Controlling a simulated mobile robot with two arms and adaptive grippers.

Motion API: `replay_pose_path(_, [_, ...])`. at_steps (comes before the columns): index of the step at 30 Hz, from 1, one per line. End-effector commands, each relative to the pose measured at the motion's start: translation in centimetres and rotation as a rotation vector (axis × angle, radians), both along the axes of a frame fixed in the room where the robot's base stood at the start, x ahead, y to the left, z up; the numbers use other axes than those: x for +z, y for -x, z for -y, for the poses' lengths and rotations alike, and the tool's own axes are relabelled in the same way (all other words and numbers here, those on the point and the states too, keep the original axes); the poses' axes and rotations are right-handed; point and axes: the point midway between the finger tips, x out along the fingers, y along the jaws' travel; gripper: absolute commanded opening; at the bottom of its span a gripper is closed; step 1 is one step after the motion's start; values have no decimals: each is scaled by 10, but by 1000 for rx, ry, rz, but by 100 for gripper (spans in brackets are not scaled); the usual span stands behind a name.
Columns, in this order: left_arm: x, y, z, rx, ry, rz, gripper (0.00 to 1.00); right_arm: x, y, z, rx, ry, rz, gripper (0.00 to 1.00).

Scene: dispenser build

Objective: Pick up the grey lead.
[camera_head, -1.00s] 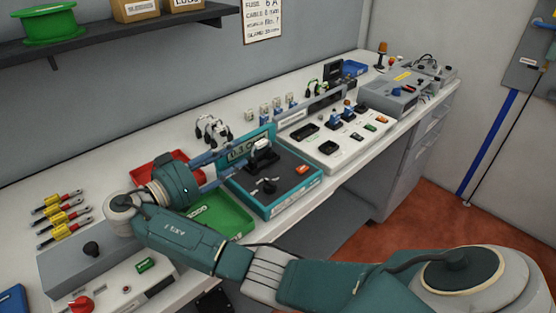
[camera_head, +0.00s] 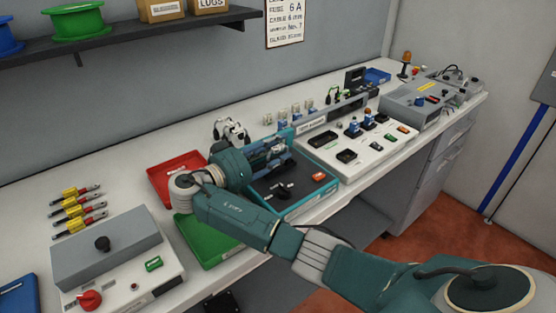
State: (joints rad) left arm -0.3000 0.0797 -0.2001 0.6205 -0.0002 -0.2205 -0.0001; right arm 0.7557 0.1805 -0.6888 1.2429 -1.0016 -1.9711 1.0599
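My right gripper (camera_head: 277,155) reaches over the back of the teal-framed tester (camera_head: 292,197), in front of its upright panel. Its fingers blend with the panel, so I cannot tell how wide they are or whether anything is between them. A bundle of pale and dark leads (camera_head: 229,129) hangs just behind my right wrist, partly hidden by it. I cannot tell for sure which of these is the grey lead. My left gripper is not in view.
A red tray (camera_head: 165,190) and a green tray (camera_head: 205,246) lie beside my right arm. A grey box with a red knob (camera_head: 88,300) stands front left. Yellow-and-red tools (camera_head: 75,212) lie behind it. A white panel (camera_head: 350,173) sits to the right.

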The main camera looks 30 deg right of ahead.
Motion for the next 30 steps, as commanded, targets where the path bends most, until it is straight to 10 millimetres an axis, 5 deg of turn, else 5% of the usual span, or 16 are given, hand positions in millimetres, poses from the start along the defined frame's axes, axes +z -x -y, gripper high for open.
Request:
replay_pose_path(9, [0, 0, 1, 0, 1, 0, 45, -1, -1, 6, 1, -1, 0, 35])
replay_pose_path(15, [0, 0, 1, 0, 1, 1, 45, -1, -1, 6, 0, -1, 0, 0])
replay_pose_path(30, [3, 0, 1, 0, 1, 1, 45, 4, -2, 6, 2, 1, 1, 0])
